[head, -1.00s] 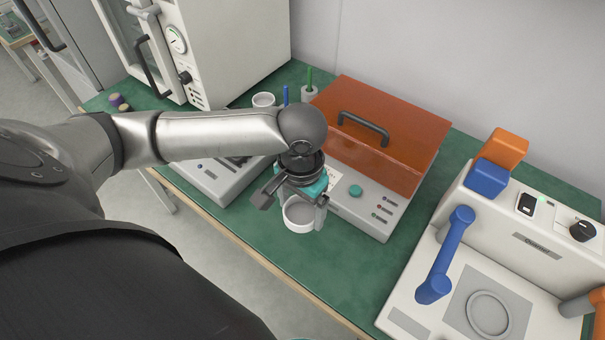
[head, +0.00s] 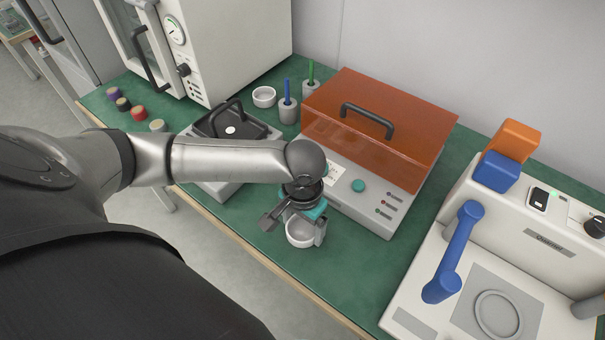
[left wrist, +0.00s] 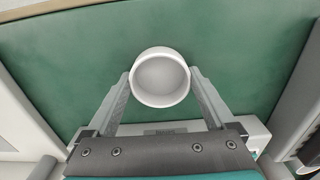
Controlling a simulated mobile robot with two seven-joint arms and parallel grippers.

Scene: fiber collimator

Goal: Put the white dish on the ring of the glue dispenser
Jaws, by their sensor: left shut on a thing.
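A white round dish (head: 301,233) is held between the fingers of my left gripper (head: 304,222), above the green table in front of the orange-lidded box. In the left wrist view the dish (left wrist: 160,78) is upright and empty, with a finger against each side. The glue dispenser (head: 478,265) is the white machine at the right, with blue and orange parts. Its flat ring (head: 477,314) lies on a grey square plate on its base, bare, to the right of the held dish. My right gripper is out of view.
The orange-lidded box (head: 375,110) stands right behind my left gripper. A black-lidded device (head: 238,121), a second white dish (head: 264,97), two pen holders and several small jars (head: 138,112) are farther left. Green table is clear between the box and the dispenser.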

